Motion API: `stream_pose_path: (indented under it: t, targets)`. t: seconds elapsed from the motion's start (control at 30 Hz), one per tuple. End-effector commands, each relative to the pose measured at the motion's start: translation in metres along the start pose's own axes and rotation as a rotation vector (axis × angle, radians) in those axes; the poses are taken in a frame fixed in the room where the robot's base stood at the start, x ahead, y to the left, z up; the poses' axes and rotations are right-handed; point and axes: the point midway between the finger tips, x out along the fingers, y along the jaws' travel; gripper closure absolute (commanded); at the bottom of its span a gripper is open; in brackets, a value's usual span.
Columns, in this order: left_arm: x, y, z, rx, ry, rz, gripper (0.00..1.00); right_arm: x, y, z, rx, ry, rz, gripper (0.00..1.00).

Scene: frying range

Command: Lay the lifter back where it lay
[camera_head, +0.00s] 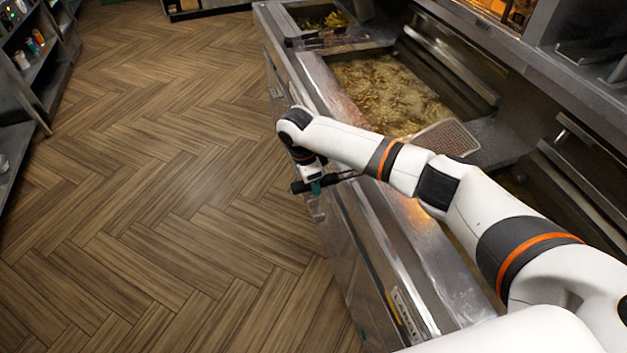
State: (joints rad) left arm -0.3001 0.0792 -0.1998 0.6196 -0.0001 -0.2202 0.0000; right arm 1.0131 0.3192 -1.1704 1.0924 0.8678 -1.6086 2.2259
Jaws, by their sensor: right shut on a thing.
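My right gripper (315,187) is shut on the dark handle of the lifter, beside the front edge of the range and over the floor side. The lifter (446,139) seems to run from that handle, behind my right arm, to a flat perforated head. The head is above the near edge of the frying vat; whether it touches the vat cannot be told. The middle of the lifter is hidden by my arm. My left gripper is not in view.
The steel range front (345,215) runs along the right. A vat of frying food (385,90) bubbles beyond my arm. Dark-handled utensils (322,40) lie across the far vat divider. The wooden floor (160,170) is clear; shelves (40,70) stand at the left.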

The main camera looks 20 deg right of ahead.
Motion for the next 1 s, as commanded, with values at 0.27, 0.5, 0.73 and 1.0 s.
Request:
stream_pose_path:
  t: [0.27,0.5,0.73,1.0]
  targets:
    - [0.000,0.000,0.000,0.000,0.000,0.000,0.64,-0.001,0.001,0.000,0.000,-0.001,0.002,1.00]
    - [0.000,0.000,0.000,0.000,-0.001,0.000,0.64,-0.001,0.000,0.000,0.000,0.000,0.001,0.46]
    - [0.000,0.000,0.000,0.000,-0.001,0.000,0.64,0.000,0.000,0.000,0.000,0.001,0.000,0.46]
    - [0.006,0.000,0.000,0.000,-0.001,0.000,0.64,-0.028,0.001,-0.001,-0.001,0.003,0.004,0.46]
